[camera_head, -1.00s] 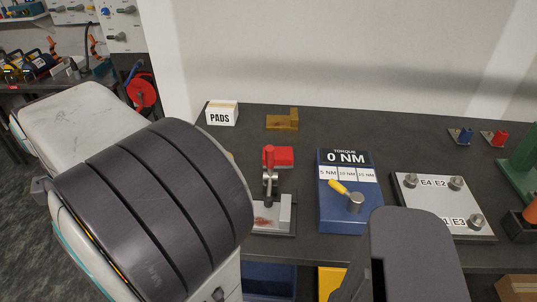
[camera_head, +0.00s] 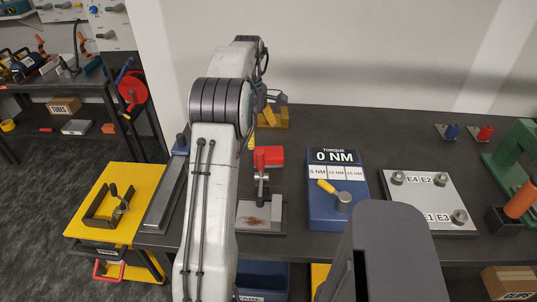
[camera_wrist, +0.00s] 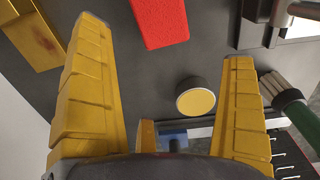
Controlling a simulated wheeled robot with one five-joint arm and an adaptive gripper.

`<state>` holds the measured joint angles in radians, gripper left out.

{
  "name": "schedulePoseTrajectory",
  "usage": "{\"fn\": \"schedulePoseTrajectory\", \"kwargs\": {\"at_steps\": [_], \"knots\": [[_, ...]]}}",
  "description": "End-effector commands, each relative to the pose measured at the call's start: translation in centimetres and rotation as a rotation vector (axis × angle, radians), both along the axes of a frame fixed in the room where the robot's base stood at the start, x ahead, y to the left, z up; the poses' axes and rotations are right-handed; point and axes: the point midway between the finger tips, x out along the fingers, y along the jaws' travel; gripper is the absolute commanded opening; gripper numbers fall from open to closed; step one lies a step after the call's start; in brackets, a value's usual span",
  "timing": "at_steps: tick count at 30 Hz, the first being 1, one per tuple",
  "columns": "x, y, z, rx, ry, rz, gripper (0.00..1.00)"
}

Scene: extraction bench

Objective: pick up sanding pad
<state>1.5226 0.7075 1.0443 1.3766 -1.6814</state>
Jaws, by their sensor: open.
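A round pad (camera_wrist: 196,98) with a yellowish face and a dark rim lies on the dark bench in the wrist view. It looks like the sanding pad. It shows between my gripper's yellow fingers, closer to the right one, with bare bench around it. My gripper (camera_wrist: 164,42) is open and empty, with its fingers wide apart and pointing down at the bench. In the head view my arm reaches over the bench, hides the pad, and covers most of my gripper (camera_head: 267,113).
A red block (camera_head: 269,155) lies near the pad, with a brass bracket (camera_head: 275,119) behind it. A clamp fixture (camera_head: 262,215) stands in front. A green-handled brush (camera_wrist: 290,112) lies right of the pad in the wrist view. The blue torque box (camera_head: 337,190) stands to the right.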

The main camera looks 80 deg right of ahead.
Motion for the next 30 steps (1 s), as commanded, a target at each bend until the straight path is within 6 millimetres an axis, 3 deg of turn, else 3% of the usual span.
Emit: {"fn": "schedulePoseTrajectory", "kwargs": {"at_steps": [3, 6, 30], "knots": [[-2.6, -0.8, -0.7, 0.010, 0.001, 0.003, 1.00], [-3.6, -1.0, -1.3, 0.014, 0.000, 0.007, 1.00], [-4.7, -1.0, -8.2, 0.014, 0.000, 0.009, 1.00]]}}
